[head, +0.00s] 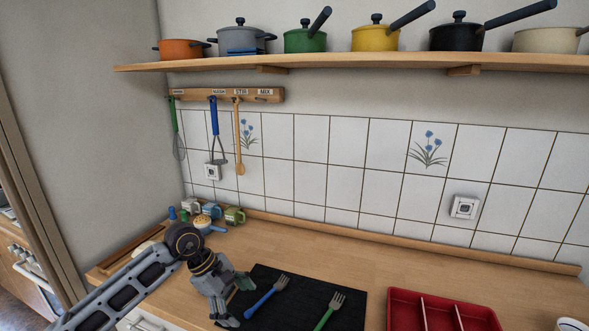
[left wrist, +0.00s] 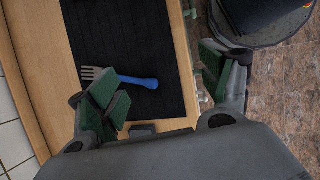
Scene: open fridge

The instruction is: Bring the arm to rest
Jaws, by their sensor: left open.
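My left arm comes in from the lower left of the head view. Its gripper (head: 236,298) hangs over the counter's front, at the left edge of a black mat. In the left wrist view the gripper (left wrist: 170,95) has its two green-padded fingers wide apart with nothing between them. A blue-handled fork (head: 267,296) lies on the mat, apart from the fingers; it also shows in the left wrist view (left wrist: 135,81). My right gripper is not in view.
The black mat (head: 290,317) also bears a green-handled fork (head: 329,312). A red divided tray (head: 395,315) stands to its right. Several mugs (head: 235,215) stand at the back left. Pots line the shelf (head: 370,64) above hanging utensils. The counter's middle (head: 350,262) is clear.

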